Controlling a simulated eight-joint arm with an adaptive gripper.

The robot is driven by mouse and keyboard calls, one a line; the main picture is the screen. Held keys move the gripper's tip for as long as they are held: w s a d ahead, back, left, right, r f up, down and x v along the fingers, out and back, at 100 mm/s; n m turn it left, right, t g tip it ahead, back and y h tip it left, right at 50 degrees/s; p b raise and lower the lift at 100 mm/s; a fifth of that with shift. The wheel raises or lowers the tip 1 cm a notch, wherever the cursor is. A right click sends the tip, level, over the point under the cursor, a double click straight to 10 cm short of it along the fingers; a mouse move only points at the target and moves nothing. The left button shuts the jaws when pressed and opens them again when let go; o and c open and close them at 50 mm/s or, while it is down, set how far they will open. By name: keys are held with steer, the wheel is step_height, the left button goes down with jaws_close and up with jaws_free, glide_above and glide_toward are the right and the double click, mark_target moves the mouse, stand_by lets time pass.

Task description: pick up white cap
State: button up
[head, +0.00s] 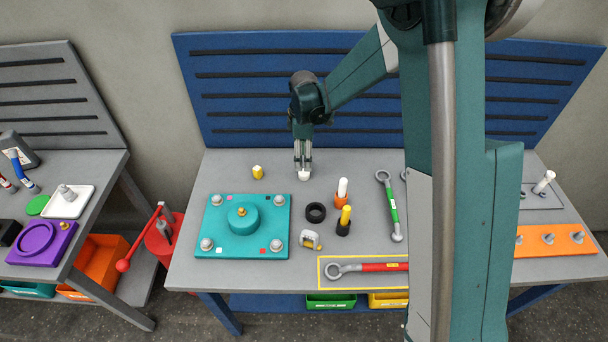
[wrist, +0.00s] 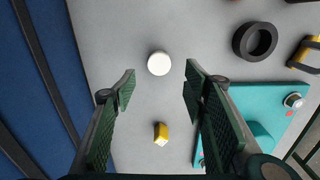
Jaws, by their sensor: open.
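The white cap (wrist: 159,63) is a small round white piece on the grey table. In the wrist view it lies past the fingertips, about midway between the two fingers. In the head view the cap (head: 304,176) shows right below my gripper (head: 303,160). My gripper points down above it, with both fingers apart and nothing between them in the wrist view (wrist: 158,82). I cannot tell the exact height of the fingertips above the cap.
A yellow piece (head: 258,172) stands left of the cap, and a teal plate (head: 270,220) with bolts is in front. A black ring (head: 316,212) and a white-topped orange piece (head: 342,190) are at the front right. The blue slotted back panel (head: 260,90) rises behind.

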mark_target(304, 172)
steer(key=shift+f, duration=1.25)
steer(key=shift+f, duration=0.15)
steer(key=shift+w+d+f, duration=0.1)
steer(key=shift+f, duration=2.35)
steer(key=c, duration=0.8)
